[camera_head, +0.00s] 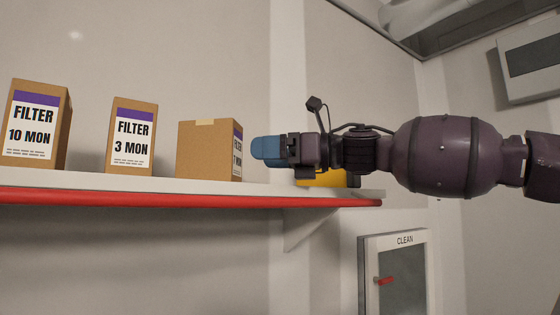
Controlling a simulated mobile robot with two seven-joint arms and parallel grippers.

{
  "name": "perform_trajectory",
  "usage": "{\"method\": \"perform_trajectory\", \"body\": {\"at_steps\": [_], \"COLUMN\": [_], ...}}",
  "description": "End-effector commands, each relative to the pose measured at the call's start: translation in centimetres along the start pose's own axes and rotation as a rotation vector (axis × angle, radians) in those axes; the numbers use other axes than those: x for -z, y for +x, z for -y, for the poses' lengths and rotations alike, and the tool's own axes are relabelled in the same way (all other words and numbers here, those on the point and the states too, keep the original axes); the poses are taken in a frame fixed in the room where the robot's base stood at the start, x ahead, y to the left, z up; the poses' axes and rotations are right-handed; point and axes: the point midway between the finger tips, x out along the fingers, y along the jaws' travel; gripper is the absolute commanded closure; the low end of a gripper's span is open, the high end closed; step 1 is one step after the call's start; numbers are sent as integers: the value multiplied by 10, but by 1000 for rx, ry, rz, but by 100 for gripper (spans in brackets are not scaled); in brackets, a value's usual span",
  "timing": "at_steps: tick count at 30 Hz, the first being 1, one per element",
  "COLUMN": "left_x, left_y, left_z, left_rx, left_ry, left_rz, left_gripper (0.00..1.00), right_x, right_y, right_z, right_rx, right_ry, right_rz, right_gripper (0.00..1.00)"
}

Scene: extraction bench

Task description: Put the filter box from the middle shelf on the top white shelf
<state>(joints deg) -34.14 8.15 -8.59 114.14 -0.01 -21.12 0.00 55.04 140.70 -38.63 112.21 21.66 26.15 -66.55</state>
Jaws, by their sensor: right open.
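Three brown cardboard filter boxes stand upright in a row on a white shelf (150,186) with a red front edge. The left filter box (40,125) reads "FILTER 10 MON" and the middle filter box (132,135) reads "FILTER 3 MON". The right filter box (205,150) is turned, so its label shows only at its right side. My right gripper (262,148) reaches in from the right above the shelf's right end. Its blue fingertips are open, just right of the turned box, with a small gap showing and nothing held. My left gripper is out of view.
A yellow object (322,179) sits on the shelf's right end, partly hidden behind my gripper. Below right is a cabinet (400,270) marked "CLEAN" with a red handle. A grey-white wall box (530,65) hangs at upper right.

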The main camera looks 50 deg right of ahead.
Motion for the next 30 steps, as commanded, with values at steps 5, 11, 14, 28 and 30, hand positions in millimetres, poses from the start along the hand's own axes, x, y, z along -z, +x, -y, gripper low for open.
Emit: {"method": "perform_trajectory", "body": {"at_steps": [5, 11, 14, 28, 30], "left_x": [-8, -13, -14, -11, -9], "left_y": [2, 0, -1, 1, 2], "left_z": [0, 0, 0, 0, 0], "left_rx": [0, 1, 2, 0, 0], "left_ry": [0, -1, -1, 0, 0], "left_rz": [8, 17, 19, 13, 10], "left_gripper": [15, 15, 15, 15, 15], "right_x": [0, 0, 0, 0, 0], "right_y": [-15, -21, -21, -21, -21], "right_z": [0, 0, 0, 0, 0], "right_rx": [2, 0, 0, 0, 0], "right_ry": [-1, 1, 1, 0, 0], "right_rz": [1, 0, 0, 0, 0], "right_gripper": [6, 6, 6, 6, 6]}}
